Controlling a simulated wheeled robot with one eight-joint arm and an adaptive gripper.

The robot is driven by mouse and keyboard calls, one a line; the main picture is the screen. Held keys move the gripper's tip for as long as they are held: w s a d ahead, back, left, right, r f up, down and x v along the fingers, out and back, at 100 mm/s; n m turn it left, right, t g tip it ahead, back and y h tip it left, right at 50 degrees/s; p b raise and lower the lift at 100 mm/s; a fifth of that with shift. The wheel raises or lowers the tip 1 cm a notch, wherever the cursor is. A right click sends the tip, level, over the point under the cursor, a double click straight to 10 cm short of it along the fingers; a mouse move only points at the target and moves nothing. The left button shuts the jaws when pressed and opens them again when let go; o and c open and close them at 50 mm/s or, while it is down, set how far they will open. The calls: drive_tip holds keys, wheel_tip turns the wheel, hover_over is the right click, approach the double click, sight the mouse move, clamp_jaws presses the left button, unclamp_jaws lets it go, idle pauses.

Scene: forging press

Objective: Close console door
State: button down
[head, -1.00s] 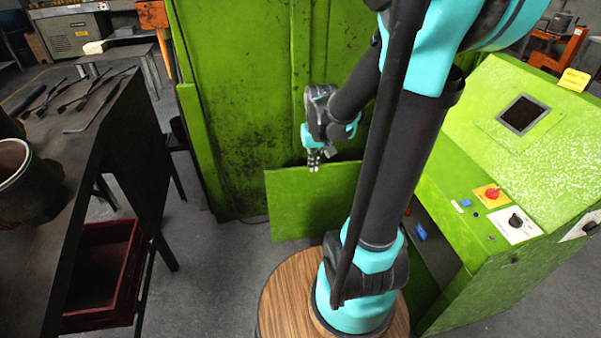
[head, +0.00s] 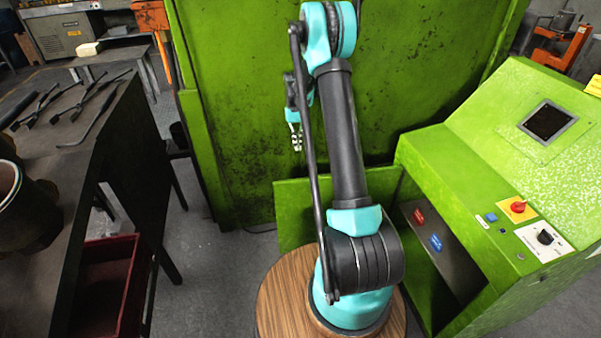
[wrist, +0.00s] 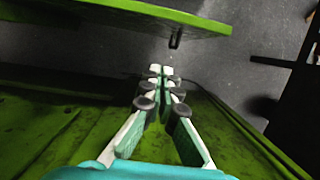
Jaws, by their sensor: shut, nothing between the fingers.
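The console door is a flat green panel (head: 292,210) standing open, reaching left from the console's front. My arm hides part of it. It also shows in the wrist view as a green slab (wrist: 110,18) along the top, with a small dark piece (wrist: 176,38) at its edge. The green console (head: 475,180) stands on the right, its lower compartment open. My gripper (head: 297,142) is shut and empty, pointing down above and behind the door's top edge in the head view. In the wrist view its fingertips (wrist: 160,72) are apart from the door.
A large green press (head: 250,110) stands behind the door and gripper. A dark table with tongs (head: 70,105) is on the left, with a red crate (head: 110,285) below it. Grey floor (head: 215,270) is free between table and door. The compartment shows a red and a blue part (head: 436,242).

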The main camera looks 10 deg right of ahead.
drive_tip(key=s+f, duration=0.6)
drive_tip(key=f, duration=0.4)
drive_tip(key=shift+s, duration=0.15)
idle(0.4)
